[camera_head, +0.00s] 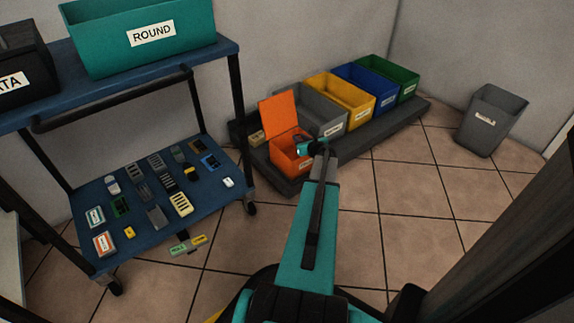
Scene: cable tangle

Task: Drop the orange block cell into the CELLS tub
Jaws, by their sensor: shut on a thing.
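An orange tub (287,166) with its orange lid (279,116) standing open sits at the near left end of a low dark platform. A small white label on its front is too small to read, so I cannot confirm the word CELLS. My gripper (304,148) is at the tub's right side, over or in front of its opening; I cannot tell its exact height. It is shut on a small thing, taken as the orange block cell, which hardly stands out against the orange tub. My arm hides part of the tub's right side.
Grey (322,112), yellow (341,101), blue (368,89) and green (392,76) bins stand behind on the platform (362,143). A grey waste bin (491,120) stands right. Tiled floor is open.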

